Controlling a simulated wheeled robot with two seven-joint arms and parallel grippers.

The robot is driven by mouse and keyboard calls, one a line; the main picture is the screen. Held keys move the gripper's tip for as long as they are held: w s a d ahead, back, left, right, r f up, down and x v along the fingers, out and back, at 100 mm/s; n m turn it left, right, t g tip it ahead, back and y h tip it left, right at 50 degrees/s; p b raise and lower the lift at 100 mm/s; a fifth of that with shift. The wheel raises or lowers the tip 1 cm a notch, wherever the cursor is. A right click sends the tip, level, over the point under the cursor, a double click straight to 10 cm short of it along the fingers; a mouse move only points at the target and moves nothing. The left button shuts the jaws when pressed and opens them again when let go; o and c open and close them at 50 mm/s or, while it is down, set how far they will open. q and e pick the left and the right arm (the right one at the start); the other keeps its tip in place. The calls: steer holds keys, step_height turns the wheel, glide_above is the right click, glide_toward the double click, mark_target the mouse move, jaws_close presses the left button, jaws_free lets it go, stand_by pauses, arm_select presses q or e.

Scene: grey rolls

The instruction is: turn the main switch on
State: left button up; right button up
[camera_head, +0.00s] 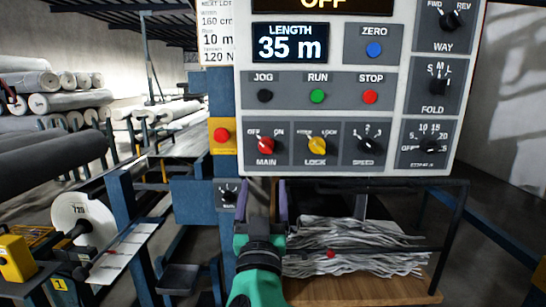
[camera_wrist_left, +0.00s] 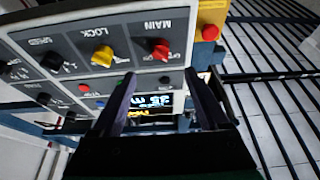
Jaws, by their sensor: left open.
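The main switch is a red knob (camera_head: 266,145) labelled MAIN, with OFF at its left and ON at its right, low on the left of the white control panel (camera_head: 398,14). Its pointer seems turned to the OFF side, and the top display (camera_head: 322,4) reads OFF. My left gripper (camera_head: 265,186) is open and empty just below the knob, fingers pointing up at the panel. In the left wrist view the red knob (camera_wrist_left: 160,51) lies ahead, between and beyond the two fingertips (camera_wrist_left: 160,75), apart from them. My right gripper is not in view.
The yellow LOCK knob (camera_head: 317,145) and black SPEED knob (camera_head: 369,146) sit right of MAIN. A red button on a yellow box (camera_head: 222,135) is close left. A small black knob (camera_head: 228,196) is beside my gripper. Grey strips (camera_head: 350,235) lie below the panel.

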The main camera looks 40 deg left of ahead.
mark_target(266, 151)
arm_select(q)
steer(key=p+x, duration=0.4)
steer(key=x, duration=0.8)
steer(key=shift+w+a, duration=0.15)
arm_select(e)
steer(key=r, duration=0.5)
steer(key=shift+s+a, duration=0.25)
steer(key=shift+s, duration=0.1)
arm_select(q)
steer(key=shift+c, duration=0.9)
jaws_close()
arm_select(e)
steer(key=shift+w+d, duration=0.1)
